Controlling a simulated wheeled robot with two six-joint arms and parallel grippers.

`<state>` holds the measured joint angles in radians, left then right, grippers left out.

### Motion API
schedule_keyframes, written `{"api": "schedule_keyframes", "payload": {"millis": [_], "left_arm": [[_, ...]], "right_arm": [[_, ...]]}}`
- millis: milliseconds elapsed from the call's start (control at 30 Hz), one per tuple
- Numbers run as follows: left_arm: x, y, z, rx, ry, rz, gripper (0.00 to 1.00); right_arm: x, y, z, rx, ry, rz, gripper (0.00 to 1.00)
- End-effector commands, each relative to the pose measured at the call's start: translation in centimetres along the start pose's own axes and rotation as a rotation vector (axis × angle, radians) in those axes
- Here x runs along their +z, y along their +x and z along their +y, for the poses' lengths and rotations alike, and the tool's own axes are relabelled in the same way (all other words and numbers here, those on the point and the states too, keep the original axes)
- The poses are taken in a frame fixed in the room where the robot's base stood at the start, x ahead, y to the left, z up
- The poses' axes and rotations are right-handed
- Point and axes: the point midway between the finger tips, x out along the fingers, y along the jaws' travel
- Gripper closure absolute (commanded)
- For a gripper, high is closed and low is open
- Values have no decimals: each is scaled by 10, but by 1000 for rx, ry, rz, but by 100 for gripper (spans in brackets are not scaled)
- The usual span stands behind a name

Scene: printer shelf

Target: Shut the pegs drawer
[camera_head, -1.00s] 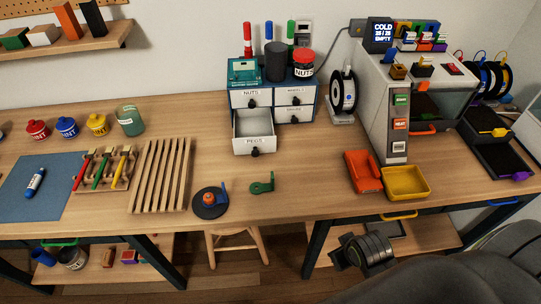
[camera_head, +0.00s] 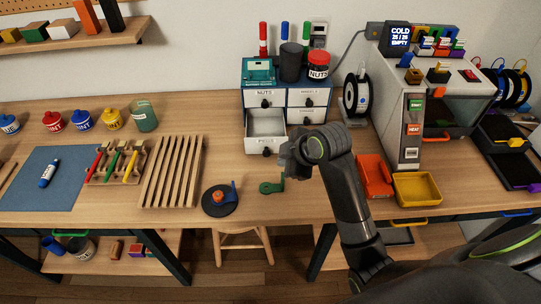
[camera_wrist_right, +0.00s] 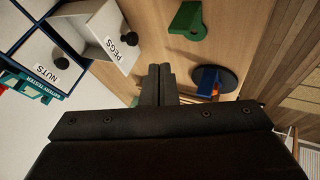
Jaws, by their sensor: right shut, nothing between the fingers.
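The pegs drawer (camera_head: 266,146) is pulled out at the lower left of the small blue and white drawer cabinet (camera_head: 311,99). Its front carries the PEGS label and a dark round knob, and its inside looks empty. It also shows at the upper left of the right wrist view (camera_wrist_right: 108,32). My right gripper (camera_head: 291,160) is just right of and in front of the drawer, above the table. In the right wrist view its fingers (camera_wrist_right: 158,72) are shut together with nothing between them, apart from the drawer. My left gripper is not in view.
A green printed part (camera_head: 270,187) and a dark disc (camera_head: 220,200) with orange and blue pieces lie in front of the drawer. A slatted wooden rack (camera_head: 172,170) stands to the left. An orange tray (camera_head: 375,176) and a yellow bin (camera_head: 417,188) are to the right.

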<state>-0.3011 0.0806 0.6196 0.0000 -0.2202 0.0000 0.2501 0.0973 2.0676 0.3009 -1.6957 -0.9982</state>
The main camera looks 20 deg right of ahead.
Motion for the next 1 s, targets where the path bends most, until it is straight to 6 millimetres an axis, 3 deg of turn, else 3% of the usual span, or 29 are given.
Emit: {"api": "schedule_keyframes", "payload": {"millis": [533, 800, 1000], "left_arm": [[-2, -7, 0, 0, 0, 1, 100], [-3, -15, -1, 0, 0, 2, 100], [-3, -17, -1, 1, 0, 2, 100]], "right_arm": [[0, 89, -1, -3, 4, -2, 100], [1, 103, 26, 1, 2, -2, 100], [2, 108, 33, 1, 3, -2, 100]]}}
